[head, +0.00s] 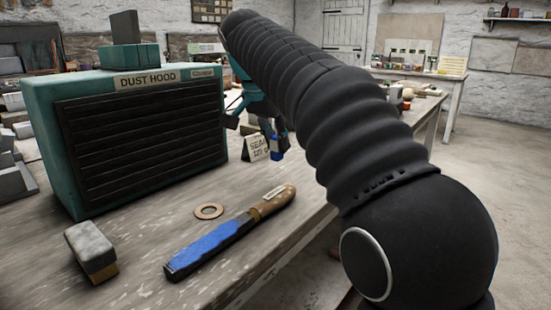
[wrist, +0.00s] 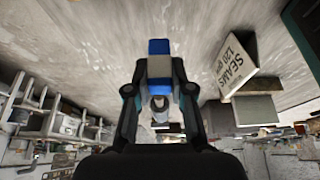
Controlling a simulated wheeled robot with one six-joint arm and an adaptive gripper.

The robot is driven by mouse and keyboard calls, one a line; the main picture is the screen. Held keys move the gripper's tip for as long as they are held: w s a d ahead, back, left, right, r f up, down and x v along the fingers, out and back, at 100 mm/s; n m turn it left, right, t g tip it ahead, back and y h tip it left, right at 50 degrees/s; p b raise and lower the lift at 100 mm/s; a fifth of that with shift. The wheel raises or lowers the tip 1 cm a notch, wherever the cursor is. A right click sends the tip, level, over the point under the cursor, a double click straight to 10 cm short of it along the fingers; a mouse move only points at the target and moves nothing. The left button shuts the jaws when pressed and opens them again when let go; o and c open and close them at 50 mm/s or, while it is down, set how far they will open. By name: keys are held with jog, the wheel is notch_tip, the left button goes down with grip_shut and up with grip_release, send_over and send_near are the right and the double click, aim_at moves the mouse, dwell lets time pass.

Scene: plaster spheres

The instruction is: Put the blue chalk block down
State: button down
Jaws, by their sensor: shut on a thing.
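My gripper (wrist: 160,72) is shut on the blue chalk block (wrist: 160,48), with one finger on each side of it. The block is blue with a pale grey band around its middle. In the head view a bit of the blue block (head: 277,153) shows below my gripper (head: 272,140), beside a small card and over the far part of the workbench (head: 150,245). My arm hides part of this area. I cannot tell whether the block touches the bench.
A folded card reading SEAMS (head: 255,147) stands close to the block. A green dust hood (head: 140,130) stands at left. A blue-bladed tool (head: 230,232), a flat ring (head: 209,211) and a grey block (head: 91,250) lie nearer. Bare bench lies between them.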

aim_at(273, 149)
jog(key=shift+w+a+f, duration=0.1)
jog(key=shift+a+f, duration=0.05)
jog(key=shift+f, duration=0.1)
jog(key=shift+f+b, duration=0.6)
jog(key=shift+f, duration=1.3)
jog(key=c, duration=1)
grip_release()
jog(key=shift+f, duration=0.1)
jog(key=p+v, duration=0.3)
jog(key=v, duration=0.9)
